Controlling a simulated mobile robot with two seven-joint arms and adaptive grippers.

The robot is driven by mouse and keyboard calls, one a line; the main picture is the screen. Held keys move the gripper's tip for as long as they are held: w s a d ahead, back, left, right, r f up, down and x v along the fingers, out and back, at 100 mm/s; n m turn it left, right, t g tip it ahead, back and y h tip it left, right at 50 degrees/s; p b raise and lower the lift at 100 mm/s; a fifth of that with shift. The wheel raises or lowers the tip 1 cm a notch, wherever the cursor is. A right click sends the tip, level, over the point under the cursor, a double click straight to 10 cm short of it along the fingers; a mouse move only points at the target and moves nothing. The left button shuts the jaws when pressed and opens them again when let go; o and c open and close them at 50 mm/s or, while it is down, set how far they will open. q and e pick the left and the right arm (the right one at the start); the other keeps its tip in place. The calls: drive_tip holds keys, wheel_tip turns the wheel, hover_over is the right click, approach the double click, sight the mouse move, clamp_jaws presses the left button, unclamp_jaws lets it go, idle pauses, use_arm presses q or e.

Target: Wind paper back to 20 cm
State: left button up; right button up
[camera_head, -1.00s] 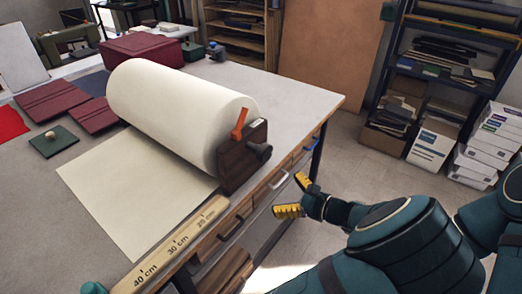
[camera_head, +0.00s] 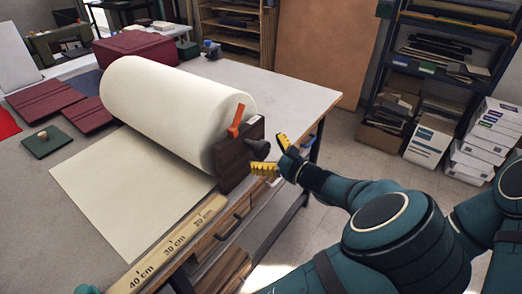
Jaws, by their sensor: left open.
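A large cream paper roll (camera_head: 170,105) lies in a dark wooden holder on the table. A flat sheet (camera_head: 130,195) runs from it towards the lower left; its free corner lies near the 40 cm end of the wooden ruler (camera_head: 170,245). The holder's end block (camera_head: 238,160) carries an upright orange lever (camera_head: 236,120) and a dark knob (camera_head: 258,148) on its right side.
Maroon covers (camera_head: 45,98) and a green block with a knob (camera_head: 46,141) lie left of the sheet. A maroon box (camera_head: 135,52) stands behind the roll. Drawers with handles (camera_head: 228,225) line the table's front edge. Shelves and boxes (camera_head: 430,140) stand at the right.

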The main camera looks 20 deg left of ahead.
use_arm(q)
drive_tip(key=shift+x, duration=0.95)
drive_tip(key=c, duration=1.4)
drive_tip(key=shift+o, duration=0.2)
drive_tip(key=shift+d, duration=0.1)
